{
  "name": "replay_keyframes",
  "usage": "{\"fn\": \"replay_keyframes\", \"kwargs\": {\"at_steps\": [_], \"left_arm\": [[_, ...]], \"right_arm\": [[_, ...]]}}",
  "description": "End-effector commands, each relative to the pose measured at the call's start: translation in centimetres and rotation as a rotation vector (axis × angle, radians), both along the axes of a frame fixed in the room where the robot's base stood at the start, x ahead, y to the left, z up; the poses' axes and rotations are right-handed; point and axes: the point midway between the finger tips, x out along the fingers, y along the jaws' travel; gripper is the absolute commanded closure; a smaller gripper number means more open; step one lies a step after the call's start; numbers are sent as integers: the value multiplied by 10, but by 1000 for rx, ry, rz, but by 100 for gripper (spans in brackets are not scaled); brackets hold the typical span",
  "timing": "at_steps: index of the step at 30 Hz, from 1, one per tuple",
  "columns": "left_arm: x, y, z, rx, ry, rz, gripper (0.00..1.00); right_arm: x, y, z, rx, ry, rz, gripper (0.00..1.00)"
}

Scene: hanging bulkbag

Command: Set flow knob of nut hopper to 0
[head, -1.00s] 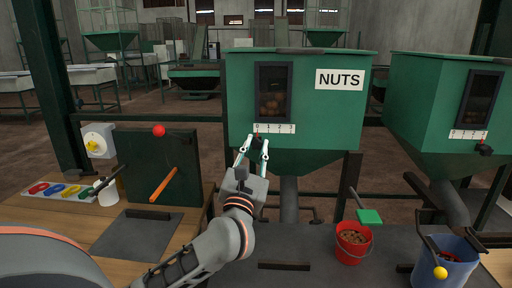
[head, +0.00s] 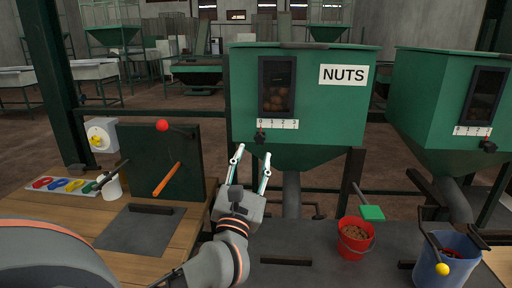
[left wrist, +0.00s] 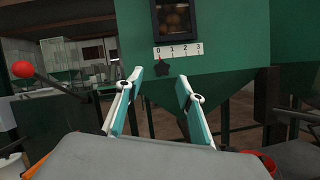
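The nut hopper (head: 300,100) is a green bin with a NUTS label and a dark window showing nuts. Below the window is a white scale (head: 278,124) marked 0 to 3. The black flow knob (head: 260,138) with a red pointer sits under the 0 mark. The knob also shows in the left wrist view (left wrist: 162,68), below the 0. My left gripper (head: 252,158) is open and empty, below and in front of the knob, apart from it. In the left wrist view its fingers (left wrist: 160,82) are spread. My right gripper is not in view.
A second green hopper (head: 445,105) with its own scale and knob stands at the right. A red bucket (head: 354,246) and a blue bucket (head: 458,270) stand at the front right. A dark green panel with a red ball (head: 162,125) and orange bar stands at the left.

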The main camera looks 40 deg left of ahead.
Motion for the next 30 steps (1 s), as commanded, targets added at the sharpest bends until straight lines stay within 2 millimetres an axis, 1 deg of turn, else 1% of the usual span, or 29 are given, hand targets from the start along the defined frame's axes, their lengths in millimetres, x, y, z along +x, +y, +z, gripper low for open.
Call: {"fn": "replay_keyframes", "kwargs": {"at_steps": [1,6,11,16,30], "left_arm": [[-10,-4,-6,-2,4,-1,62],[-34,-15,-16,-1,4,2,62],[-48,-21,-21,-1,1,1,62],[-52,-22,-22,0,1,3,62],[-51,-22,-22,0,0,2,62]], "right_arm": [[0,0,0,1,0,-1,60],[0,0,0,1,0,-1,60],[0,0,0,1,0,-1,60],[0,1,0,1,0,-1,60],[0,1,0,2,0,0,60]]}}
